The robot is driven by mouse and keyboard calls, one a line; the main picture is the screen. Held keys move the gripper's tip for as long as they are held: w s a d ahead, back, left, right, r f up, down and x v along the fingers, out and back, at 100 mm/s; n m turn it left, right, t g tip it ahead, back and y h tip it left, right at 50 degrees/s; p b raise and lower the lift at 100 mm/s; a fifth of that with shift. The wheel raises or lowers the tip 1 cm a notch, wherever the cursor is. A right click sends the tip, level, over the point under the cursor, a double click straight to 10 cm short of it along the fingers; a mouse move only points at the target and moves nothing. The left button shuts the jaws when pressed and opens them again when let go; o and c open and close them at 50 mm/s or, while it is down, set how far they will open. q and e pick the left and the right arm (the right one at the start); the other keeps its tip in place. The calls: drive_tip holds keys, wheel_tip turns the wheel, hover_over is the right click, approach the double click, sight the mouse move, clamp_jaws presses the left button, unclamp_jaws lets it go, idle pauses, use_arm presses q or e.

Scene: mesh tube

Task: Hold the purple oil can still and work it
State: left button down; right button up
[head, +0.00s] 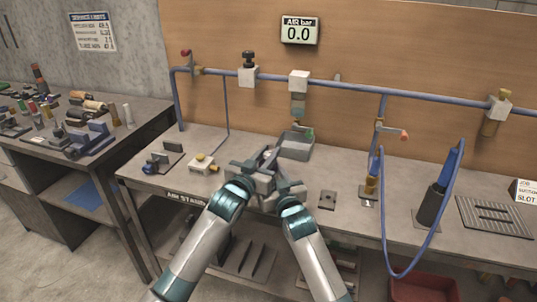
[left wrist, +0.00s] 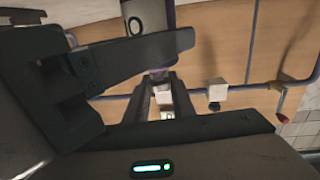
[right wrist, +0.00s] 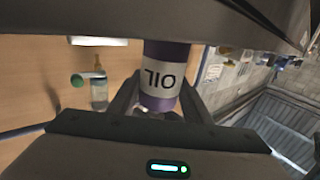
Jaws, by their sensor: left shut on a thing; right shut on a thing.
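The purple oil can (right wrist: 160,85) shows in the right wrist view, with a white label reading OIL. Part of its white label also shows in the left wrist view (left wrist: 152,18), above a dark finger that crosses in front of it. In the head view my left gripper (head: 262,164) and right gripper (head: 284,186) are close together over the front of the bench and hide the can. Both grippers are shut on the can. The exact contact of the fingertips is hidden.
A grey tray (head: 296,151) sits behind my grippers, under a hanging unit (head: 298,100) on the blue air pipe. The gauge (head: 300,30) reads 0.0.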

use_arm(q)
drive_tip(key=shift+d+r, duration=0.15)
drive_tip(key=shift+d, duration=0.05)
drive_tip(key=c, duration=1.5)
unclamp_jaws()
drive_tip(key=shift+a, duration=0.1)
drive_tip(key=shift+s+a, duration=0.1)
drive_tip(key=shift+s, duration=0.05)
drive_tip(key=shift+s+a, duration=0.25)
drive_tip(key=shift+s, duration=0.2)
drive_tip(key=v, duration=1)
drive_tip(key=shift+s+a, duration=0.15)
drive_tip(key=shift+s, duration=0.2)
